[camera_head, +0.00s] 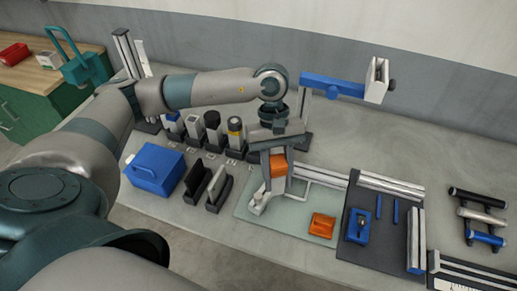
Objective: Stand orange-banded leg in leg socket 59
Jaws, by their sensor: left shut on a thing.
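Several dark sockets stand in a row left of the gripper, holding a blue-marked leg (172,121), a pale leg (194,127), a dark-topped leg (212,128) and a yellow-banded leg (235,129). Small labels (203,153) in front are too small to read, so socket 59 cannot be picked out. My right gripper is out of view.
A blue box (154,168) and dark upright holders (217,190) stand left of the mat. An orange block (321,225) lies on its right part. A dark tray (370,252) holds blue parts. A blue arm (333,86) on a post rises behind.

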